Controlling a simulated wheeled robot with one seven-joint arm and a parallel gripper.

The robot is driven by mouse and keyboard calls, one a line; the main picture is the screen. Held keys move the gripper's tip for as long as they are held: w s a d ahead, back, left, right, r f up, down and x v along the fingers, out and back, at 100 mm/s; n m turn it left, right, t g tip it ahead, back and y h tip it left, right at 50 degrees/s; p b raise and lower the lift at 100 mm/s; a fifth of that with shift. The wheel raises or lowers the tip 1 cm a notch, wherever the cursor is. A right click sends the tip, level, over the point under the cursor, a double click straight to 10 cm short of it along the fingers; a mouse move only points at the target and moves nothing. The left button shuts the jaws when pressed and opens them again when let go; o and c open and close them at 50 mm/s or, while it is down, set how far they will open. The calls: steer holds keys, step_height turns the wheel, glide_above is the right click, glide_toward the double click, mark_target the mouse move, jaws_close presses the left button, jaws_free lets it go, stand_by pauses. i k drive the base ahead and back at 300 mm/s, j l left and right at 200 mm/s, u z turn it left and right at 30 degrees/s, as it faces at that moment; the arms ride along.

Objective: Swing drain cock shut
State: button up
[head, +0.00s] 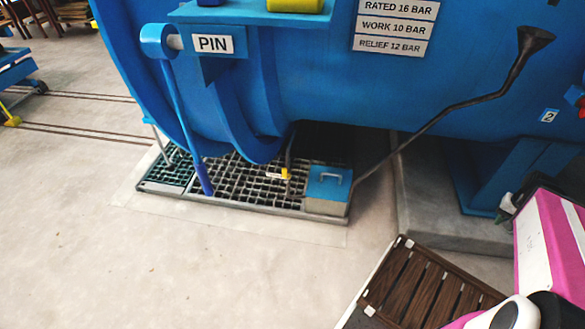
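The drain cock (284,174) is a small fitting on a thin dark pipe under the big blue vessel (330,90), above a floor grating. My gripper is not in view. White, black and pink parts at the lower right seem to be my own body, well apart from the cock.
The floor grating (240,190) has a blue-lidded box (327,186) at its right end. A thin dark pipe rises from there to a funnel (535,40). A blue rod slants down left of the cock. A brown slatted platform (420,290) lies lower right. The floor at lower left is clear.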

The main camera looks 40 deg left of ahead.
mark_target(284, 171)
steer(key=u, duration=2.25)
